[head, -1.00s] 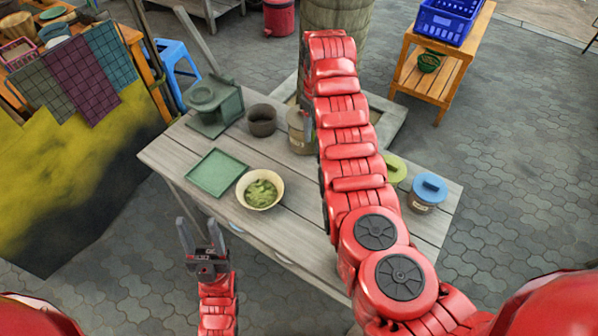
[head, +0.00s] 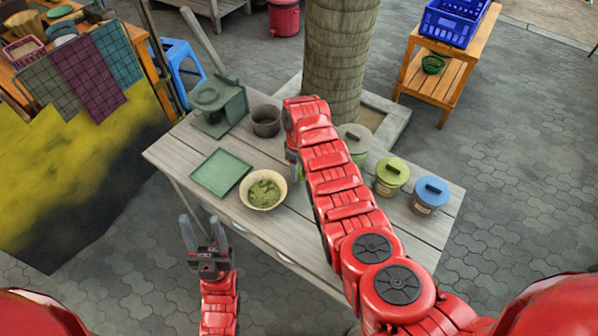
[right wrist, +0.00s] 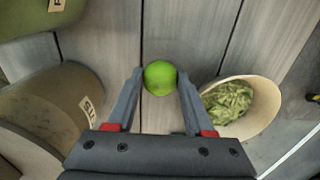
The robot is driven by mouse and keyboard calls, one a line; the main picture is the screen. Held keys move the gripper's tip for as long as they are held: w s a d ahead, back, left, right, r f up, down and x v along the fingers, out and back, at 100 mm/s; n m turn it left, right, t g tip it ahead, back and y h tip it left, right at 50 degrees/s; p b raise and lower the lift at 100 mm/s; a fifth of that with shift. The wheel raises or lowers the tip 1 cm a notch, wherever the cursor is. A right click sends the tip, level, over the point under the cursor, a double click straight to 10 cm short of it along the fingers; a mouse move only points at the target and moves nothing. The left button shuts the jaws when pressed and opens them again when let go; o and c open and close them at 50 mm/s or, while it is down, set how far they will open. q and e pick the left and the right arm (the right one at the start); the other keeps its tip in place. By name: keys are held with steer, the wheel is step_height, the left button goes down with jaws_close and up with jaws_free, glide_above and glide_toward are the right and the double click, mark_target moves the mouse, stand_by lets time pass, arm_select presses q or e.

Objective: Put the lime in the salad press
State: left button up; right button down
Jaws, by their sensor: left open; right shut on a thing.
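The lime (right wrist: 160,77) is bright green and sits between the fingertips of my right gripper (right wrist: 158,84) in the right wrist view, and the gripper is shut on it. In the head view only a sliver of the lime (head: 298,173) shows, beside my right arm just right of the bowl. I cannot tell whether it touches the table. The salad press (head: 219,104) is a dark green device with a long raised handle at the table's back left corner. My left gripper (head: 203,232) is open and empty off the table's front left edge.
A cream bowl of shredded greens (head: 263,189), a green square tray (head: 221,173) and a dark pot (head: 266,121) stand on the wooden table (head: 395,237). Lidded jars, one green-lidded (head: 392,177) and one blue-lidded (head: 430,195), stand at right. A thick trunk (head: 345,60) rises behind.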

steer(key=shift+s+f, duration=0.1)
steer(key=shift+f, duration=0.8)
steer(key=shift+f, duration=0.15)
steer(key=shift+c, duration=1.4)
jaws_free()
